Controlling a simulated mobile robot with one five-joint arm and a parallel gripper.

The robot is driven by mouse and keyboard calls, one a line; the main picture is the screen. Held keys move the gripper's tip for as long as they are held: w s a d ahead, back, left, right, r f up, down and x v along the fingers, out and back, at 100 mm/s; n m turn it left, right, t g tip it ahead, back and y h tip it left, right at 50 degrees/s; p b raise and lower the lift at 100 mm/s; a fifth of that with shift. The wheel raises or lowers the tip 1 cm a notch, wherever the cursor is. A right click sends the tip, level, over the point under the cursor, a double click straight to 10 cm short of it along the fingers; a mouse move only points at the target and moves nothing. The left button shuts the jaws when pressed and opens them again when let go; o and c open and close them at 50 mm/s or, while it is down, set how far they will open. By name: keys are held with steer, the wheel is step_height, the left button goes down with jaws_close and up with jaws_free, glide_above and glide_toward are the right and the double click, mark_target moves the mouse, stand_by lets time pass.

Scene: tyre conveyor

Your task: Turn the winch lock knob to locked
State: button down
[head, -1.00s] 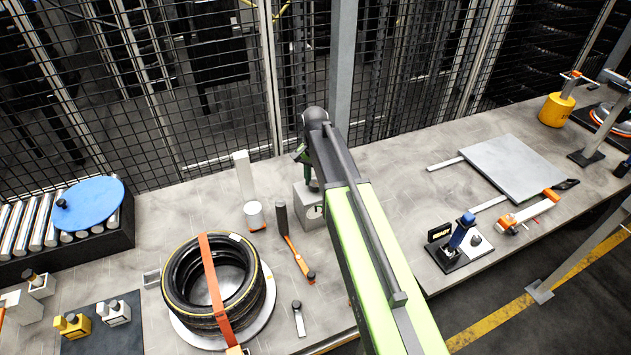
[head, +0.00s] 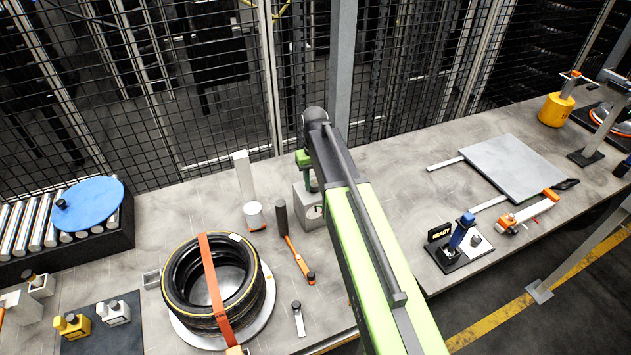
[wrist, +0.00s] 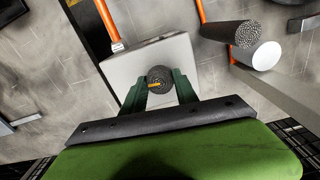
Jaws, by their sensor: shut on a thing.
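The winch lock knob (wrist: 160,74) is a round dark knob with an orange mark, on a light grey box (wrist: 128,64). In the wrist view the mark points left. My gripper (wrist: 160,82) has its green fingers on both sides of the knob and is shut on it. In the head view the grey box (head: 308,207) stands on the bench below my gripper (head: 309,182). There my arm and gripper hide the knob.
A white cylinder (head: 254,215) and a strapped tyre stack (head: 175,285) are further left. A grey plate (head: 513,165) and a READY-sign station (head: 440,232) are to the right.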

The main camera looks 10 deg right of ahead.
mark_target(315, 183)
steer(key=shift+n, duration=0.6)
steer(key=c, duration=0.9)
jaws_free()
steer(key=shift+c, duration=0.2)
step_height(315, 183, up, 18)
steer(key=p, duration=1.7)
steer(key=shift+f, duration=0.25)
